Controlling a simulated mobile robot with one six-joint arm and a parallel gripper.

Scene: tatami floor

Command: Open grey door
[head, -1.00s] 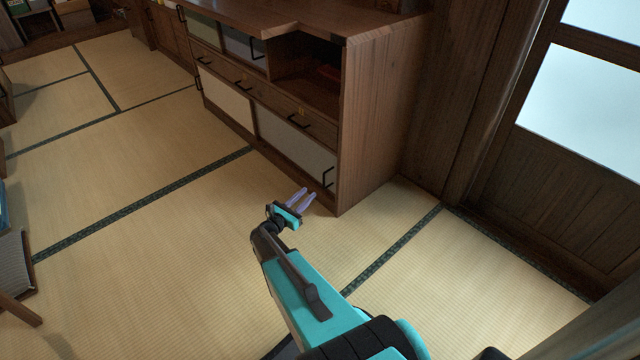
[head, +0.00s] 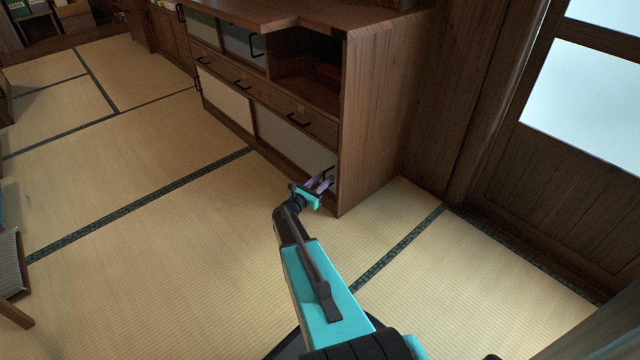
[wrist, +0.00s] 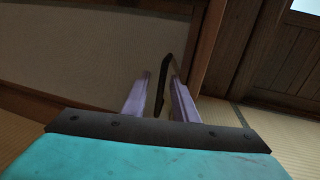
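The low wooden cabinet has a pale grey lower-right door (head: 285,142), which looks closed flat in its frame. It fills the upper left of the wrist view (wrist: 90,50). Its black bar handle (head: 328,170) is near the door's right edge, partly hidden by my fingers in the head view. In the wrist view the handle (wrist: 163,82) stands between my two purple fingers. My gripper (head: 323,183) is open at the handle, with its fingers apart. I cannot tell whether either finger touches the bar.
Drawers with black handles (head: 270,105) run above the door, below an open shelf (head: 308,82). The cabinet's side panel (head: 375,130) is just right of the gripper. Free tatami floor (head: 160,250) lies to the left. A wall door with glass (head: 590,110) stands at the right.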

